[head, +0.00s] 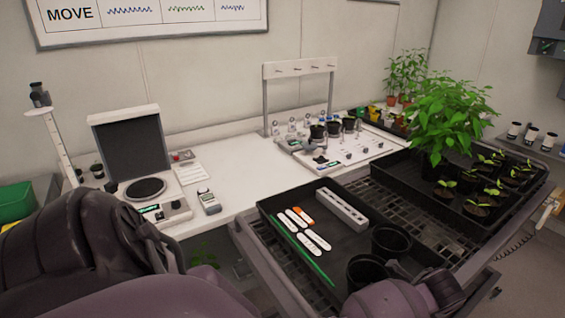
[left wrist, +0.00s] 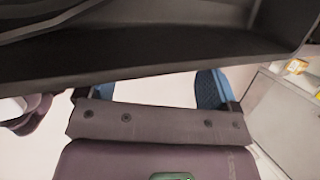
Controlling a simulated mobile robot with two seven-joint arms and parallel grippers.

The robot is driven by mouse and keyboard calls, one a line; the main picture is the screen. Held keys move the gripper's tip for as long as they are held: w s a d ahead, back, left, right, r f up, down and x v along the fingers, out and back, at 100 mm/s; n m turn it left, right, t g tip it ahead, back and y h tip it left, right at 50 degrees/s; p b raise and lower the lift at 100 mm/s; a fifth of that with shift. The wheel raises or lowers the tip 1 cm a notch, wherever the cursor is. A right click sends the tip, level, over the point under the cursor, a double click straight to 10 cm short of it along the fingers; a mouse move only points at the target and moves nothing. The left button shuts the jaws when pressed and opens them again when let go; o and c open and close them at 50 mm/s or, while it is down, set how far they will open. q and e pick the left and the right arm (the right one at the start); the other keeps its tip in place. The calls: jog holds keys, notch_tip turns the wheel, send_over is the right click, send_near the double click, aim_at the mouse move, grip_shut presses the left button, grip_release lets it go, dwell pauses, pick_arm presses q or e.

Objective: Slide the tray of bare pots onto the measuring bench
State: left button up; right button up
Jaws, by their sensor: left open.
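The black tray (head: 268,207) lies on a grey mesh-topped cart. Toward its near right end stand two empty black pots (head: 391,241). It also holds white and orange labels, a green stick and a white slotted block. The white measuring bench (head: 236,169) is behind the cart. My left gripper (left wrist: 152,90) shows in the left wrist view, its blue-padded fingers spread wide. A dark rimmed edge (left wrist: 150,58) crosses just beyond the fingers; I cannot tell whether they touch it. In the head view my left arm hides this gripper. Only links of my right arm show.
A second black tray (head: 400,180) with seedlings and a tall leafy plant (head: 440,105) sits on the cart at right.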

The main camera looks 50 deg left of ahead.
aim_at(373, 263)
pick_arm(q)
jog(key=shift+a+r, duration=0.1)
jog(key=shift+a, duration=0.35)
jog(key=shift+w+a, duration=0.2)
jog(key=shift+a, duration=2.15)
jog(key=shift+w+a, duration=0.15)
jog(key=shift+a, duration=2.2)
jog(key=shift+w+a, duration=0.2)
jog(key=shift+a, duration=2.15)
jog(key=shift+w+a, duration=0.2)
jog(key=shift+a, duration=2.55)
jog(key=shift+w+a, duration=0.2)
jog(key=shift+a, duration=2.65)
jog(key=shift+w+a, duration=0.15)
jog(key=shift+a, duration=1.2)
jog(key=shift+w+a+b, duration=0.15)
jog(key=shift+a+b, duration=0.2)
jog(key=shift+a, duration=1.65)
jog(key=shift+w+a+b, duration=0.15)
jog(key=shift+a+b, duration=0.15)
jog(key=shift+a, duration=1.7)
